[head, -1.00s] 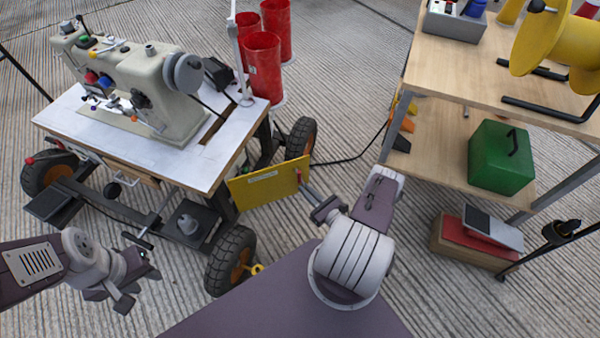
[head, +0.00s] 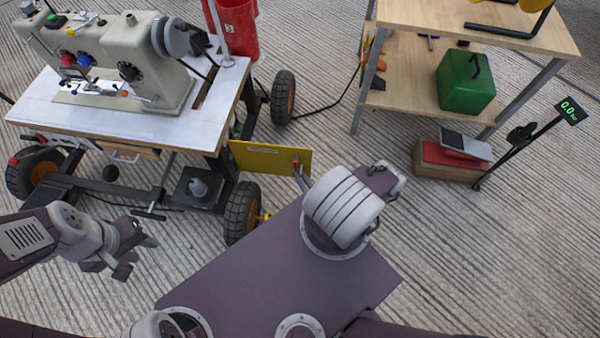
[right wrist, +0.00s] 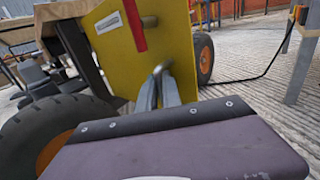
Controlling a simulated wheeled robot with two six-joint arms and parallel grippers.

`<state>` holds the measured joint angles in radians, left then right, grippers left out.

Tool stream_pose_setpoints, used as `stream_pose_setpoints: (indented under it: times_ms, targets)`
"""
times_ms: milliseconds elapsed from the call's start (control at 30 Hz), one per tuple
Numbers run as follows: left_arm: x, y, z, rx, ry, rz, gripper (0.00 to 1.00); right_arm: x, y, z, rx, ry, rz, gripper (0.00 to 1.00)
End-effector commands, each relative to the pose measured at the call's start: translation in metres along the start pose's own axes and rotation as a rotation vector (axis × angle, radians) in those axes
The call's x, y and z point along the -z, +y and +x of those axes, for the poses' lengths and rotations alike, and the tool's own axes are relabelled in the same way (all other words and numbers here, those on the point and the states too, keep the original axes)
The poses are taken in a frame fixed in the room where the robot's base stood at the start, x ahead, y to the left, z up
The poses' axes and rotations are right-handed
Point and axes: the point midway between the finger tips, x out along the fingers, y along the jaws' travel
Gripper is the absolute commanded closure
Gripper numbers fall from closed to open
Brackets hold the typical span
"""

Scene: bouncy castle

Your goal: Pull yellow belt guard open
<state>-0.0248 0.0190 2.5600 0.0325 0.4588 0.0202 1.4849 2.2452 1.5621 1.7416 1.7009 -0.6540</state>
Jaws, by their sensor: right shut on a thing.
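The yellow belt guard (head: 265,159) is a flat panel standing out from the right side of the sewing table, by the wheels. It fills the upper middle of the right wrist view (right wrist: 177,45), with a red strip (right wrist: 135,25) and a pale label on it. My right gripper (head: 300,170) is at the guard's outer end, and its fingers (right wrist: 160,80) are shut on the guard at a small grey part, perhaps a handle. The exact grip is partly hidden. My left gripper (head: 138,256) is open and empty, left of the table's near wheel.
The sewing machine (head: 110,62) stands on the white table (head: 95,121). A black wheel (head: 241,210) is just below the guard. A wooden shelf unit (head: 412,96) with a green box (head: 466,82) is at the right. Ribbed floor lies clear at the lower right.

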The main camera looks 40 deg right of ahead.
Motion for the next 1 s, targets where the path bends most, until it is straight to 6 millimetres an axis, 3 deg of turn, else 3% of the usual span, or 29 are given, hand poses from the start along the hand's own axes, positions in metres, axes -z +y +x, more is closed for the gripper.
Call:
stream_pose_setpoints:
  times_ms: [500,533,600,1000]
  targets:
    - [0.0001,0.0,-0.001,0.0,0.0,0.0,0.64,-0.0004,0.005,-0.0012,0.001,-0.001,0.005,1.0]
    - [0.0001,0.0,-0.001,0.0,0.0,0.0,0.64,-0.0004,0.0049,-0.0012,0.002,-0.001,0.005,0.83]
    - [0.0001,0.0,-0.001,0.0,0.0,0.0,0.64,-0.0004,0.0043,-0.0012,0.003,-0.002,0.004,0.7]
    - [0.0001,0.0,-0.0005,0.0,0.0,0.0,0.64,-0.0002,-0.0005,-0.0006,0.006,-0.002,0.0,0.7]
